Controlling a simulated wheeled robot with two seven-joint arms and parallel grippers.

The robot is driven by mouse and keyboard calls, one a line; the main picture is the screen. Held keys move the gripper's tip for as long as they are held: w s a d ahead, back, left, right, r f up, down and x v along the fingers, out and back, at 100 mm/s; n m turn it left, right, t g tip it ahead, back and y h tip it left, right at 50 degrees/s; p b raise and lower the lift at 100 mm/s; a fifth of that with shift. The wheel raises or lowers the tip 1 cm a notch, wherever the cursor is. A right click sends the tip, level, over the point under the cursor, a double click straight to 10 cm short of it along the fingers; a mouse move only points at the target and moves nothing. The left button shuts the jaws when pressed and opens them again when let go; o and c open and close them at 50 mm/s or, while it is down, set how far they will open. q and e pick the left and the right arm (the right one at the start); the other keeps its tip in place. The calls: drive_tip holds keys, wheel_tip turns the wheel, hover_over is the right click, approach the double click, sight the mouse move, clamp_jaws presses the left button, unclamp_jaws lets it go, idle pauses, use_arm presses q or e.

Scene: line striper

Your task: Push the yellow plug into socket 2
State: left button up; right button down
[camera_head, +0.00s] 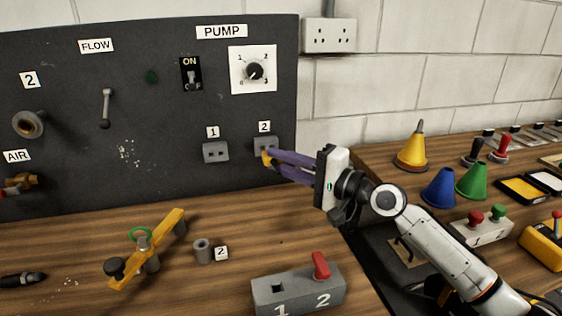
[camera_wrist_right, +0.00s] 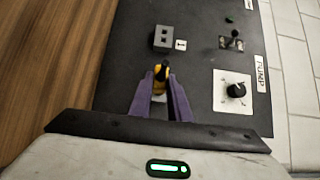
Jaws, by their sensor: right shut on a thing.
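My right gripper (camera_head: 268,158) reaches in from the right with its purple fingers shut on the yellow plug (camera_head: 266,160). In the right wrist view the yellow plug (camera_wrist_right: 161,74) shows between the purple fingertips (camera_wrist_right: 161,78), and socket 2 is mostly hidden. Grey socket 1 (camera_head: 215,152), with two dark holes, is left of socket 2 and empty. My left gripper is not in view.
The panel (camera_head: 170,110) also carries a PUMP switch (camera_head: 191,75), a dial (camera_head: 254,72) and a FLOW lever (camera_head: 106,108). Below stand a yellow bar valve (camera_head: 147,249) and a grey switch box (camera_head: 297,289). Coloured cones (camera_head: 438,188) stand at right.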

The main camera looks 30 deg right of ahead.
drive_tip(key=shift+w+d+b, duration=0.25)
drive_tip(key=shift+w+b, duration=0.1)
drive_tip(key=shift+w, duration=0.35)
drive_tip(key=shift+w+d+b, duration=0.2)
drive_tip(key=shift+w+b, duration=0.15)
drive_tip(key=shift+w, duration=0.35)
idle(0.9)
drive_tip(key=c, duration=1.3)
unclamp_jaws()
drive_tip(key=shift+o, duration=0.2)
drive_tip(key=b+v, duration=0.1)
drive_tip(key=v, duration=0.6)
drive_tip(key=shift+a, duration=0.1)
